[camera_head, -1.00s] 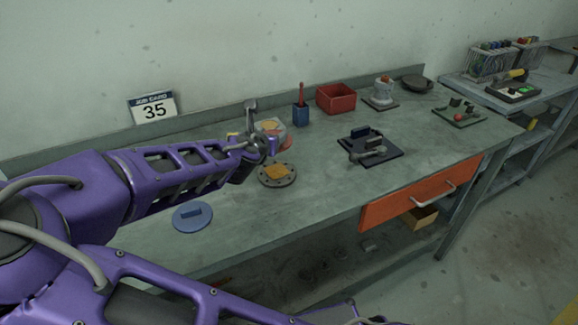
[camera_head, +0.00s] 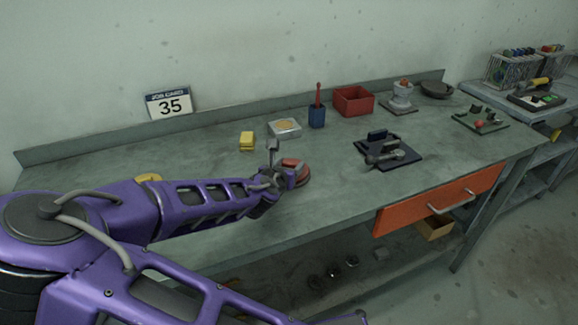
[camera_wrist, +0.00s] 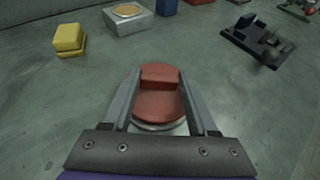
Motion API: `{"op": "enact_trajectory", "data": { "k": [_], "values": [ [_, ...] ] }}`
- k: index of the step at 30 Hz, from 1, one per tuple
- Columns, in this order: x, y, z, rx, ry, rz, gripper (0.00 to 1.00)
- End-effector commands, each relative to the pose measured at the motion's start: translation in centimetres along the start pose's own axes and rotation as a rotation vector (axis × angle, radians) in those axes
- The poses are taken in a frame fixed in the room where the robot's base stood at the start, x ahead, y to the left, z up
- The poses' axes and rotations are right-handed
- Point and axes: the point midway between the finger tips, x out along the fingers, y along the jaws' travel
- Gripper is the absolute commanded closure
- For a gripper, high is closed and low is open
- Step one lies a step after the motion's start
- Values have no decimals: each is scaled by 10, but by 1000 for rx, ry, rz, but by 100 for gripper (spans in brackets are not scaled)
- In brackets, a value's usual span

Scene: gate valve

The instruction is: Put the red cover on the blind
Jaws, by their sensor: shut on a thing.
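The red cover (camera_head: 296,168) is a round disc with a raised bar handle. My gripper (camera_wrist: 160,80) is shut on that handle, with one finger on each side; the cover also shows in the wrist view (camera_wrist: 159,104). A pale grey round rim (camera_wrist: 166,128) shows just below the cover's near edge and looks like the blind. The cover hides nearly all of it. I cannot tell whether the cover touches it or is slightly above it.
Behind are a yellow block (camera_head: 247,141), a grey block with an orange-tan top (camera_head: 285,128), a blue holder (camera_head: 317,117) and a red bin (camera_head: 353,101). A dark fixture (camera_head: 388,150) stands right. The bench around the cover is clear.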

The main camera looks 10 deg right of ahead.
Motion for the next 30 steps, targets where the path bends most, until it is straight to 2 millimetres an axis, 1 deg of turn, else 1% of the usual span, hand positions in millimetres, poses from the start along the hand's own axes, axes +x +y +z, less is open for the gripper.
{"op": "enact_trajectory", "data": {
  "k": [6,7,11,12,19,23,26,30],
  "values": [
    [1,0,-3,-1,0,0,95],
    [1,0,-3,0,0,0,38],
    [1,0,-2,0,0,0,14],
    [1,0,-2,0,0,0,11],
    [1,0,-2,0,0,0,11],
    [-1,0,2,2,1,1,11],
    [-12,1,1,-2,1,1,11],
    [-34,2,2,-4,-1,3,11]
  ]
}}
